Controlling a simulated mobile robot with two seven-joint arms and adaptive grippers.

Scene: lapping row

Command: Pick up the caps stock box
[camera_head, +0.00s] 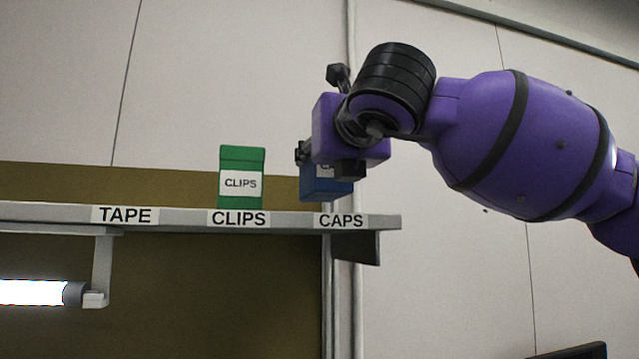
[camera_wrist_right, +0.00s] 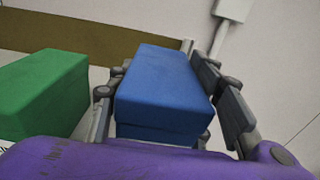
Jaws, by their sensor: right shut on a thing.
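The caps stock box is a blue box (camera_head: 322,190) at the right end of the shelf, above the CAPS label. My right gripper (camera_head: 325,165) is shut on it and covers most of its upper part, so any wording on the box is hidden. In the right wrist view the blue box (camera_wrist_right: 165,85) sits between the two fingers of the right gripper (camera_wrist_right: 168,95), one on each side. Its lower edge is at or just above the shelf top; I cannot tell if it touches. My left gripper does not show.
A green box marked CLIPS (camera_head: 241,160) stands upright on the shelf (camera_head: 180,217) left of the blue box; it also shows in the right wrist view (camera_wrist_right: 42,92). The shelf is bare above the TAPE label (camera_head: 125,215). A lit tube lamp (camera_head: 35,292) is below the shelf.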

